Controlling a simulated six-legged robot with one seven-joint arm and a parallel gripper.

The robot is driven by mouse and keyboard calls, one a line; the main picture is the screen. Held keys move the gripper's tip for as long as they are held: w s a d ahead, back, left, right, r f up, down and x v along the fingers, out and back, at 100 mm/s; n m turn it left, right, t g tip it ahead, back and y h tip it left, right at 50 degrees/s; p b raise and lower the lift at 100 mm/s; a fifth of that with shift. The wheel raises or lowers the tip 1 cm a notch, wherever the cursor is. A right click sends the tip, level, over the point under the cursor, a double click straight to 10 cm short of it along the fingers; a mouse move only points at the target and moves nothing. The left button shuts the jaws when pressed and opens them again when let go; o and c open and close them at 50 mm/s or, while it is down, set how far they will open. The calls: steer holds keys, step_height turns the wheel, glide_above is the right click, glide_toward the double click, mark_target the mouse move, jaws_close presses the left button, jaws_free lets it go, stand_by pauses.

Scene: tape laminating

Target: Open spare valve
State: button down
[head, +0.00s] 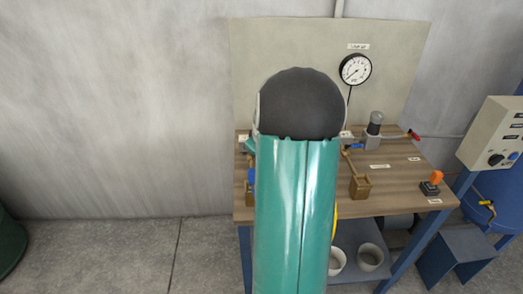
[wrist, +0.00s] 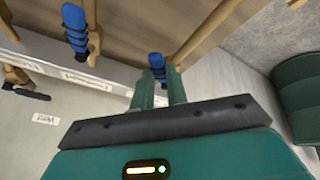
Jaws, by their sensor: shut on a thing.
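In the wrist view my gripper (wrist: 161,82) has its two green fingers closed around the lower end of a blue valve handle (wrist: 156,61). This handle sits by a brass-coloured pipe. A second blue valve handle (wrist: 75,26) stands apart to the upper left, outside the fingers. I cannot read which label marks the spare valve. In the head view my green arm hides my gripper and the left middle of the workbench. A blue handle (head: 356,146) shows right of my arm there.
The wooden workbench (head: 395,192) carries a brass fitting (head: 360,187), an orange switch (head: 436,178) and a red-handled valve (head: 413,135). A pressure gauge (head: 355,69) is on the back panel. A control box (head: 493,135) stands at right.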

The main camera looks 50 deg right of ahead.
steer(key=shift+w+a+m+g+h, duration=0.35)
steer(key=shift+a+m+g, duration=0.1)
steer(key=shift+m, duration=0.8)
steer(key=shift+w+a+m+g+h, duration=0.3)
steer(key=shift+a+m+g, duration=0.15)
steer(key=shift+m, duration=0.85)
steer(key=shift+w+a+m+g+h, duration=0.25)
steer(key=shift+w+a+m+g, duration=0.15)
steer(key=shift+m, duration=0.85)
steer(key=c, duration=1.4)
jaws_free()
steer(key=v, duration=1.3)
steer(key=shift+s+a+r, duration=0.1)
steer(key=shift+a+r, duration=0.1)
steer(key=shift+r, duration=0.15)
steer(key=shift+a, duration=0.1)
